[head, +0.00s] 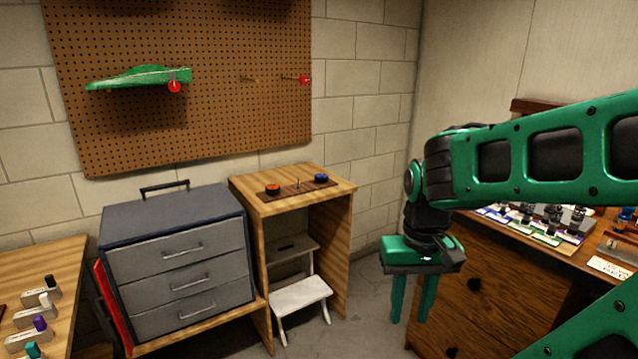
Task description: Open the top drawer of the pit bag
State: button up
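The pit bag (172,208) is a dark grey box with a carry handle on top and several light grey drawers in its front. It sits on a low wooden surface at the left of centre in the head view. Its top drawer (140,262) is closed flush, with a metal bar handle (183,249). My gripper (411,312) is green, points down and hangs well to the right of the bag, apart from it. Its two fingers are parted with nothing visible between them.
A wooden stand (336,198) with a small board of knobs is right of the bag, with a white step stool (300,295) in it. A wooden cabinet (500,290) is behind my gripper. A bench (65,265) stands left. Floor shows between stand and cabinet.

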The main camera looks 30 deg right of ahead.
aim_at(133, 261)
jog(key=z, duration=0.05)
jog(key=k, duration=0.45)
jog(key=u, duration=0.65)
jog(key=i, duration=1.5)
jog(key=z, duration=0.6)
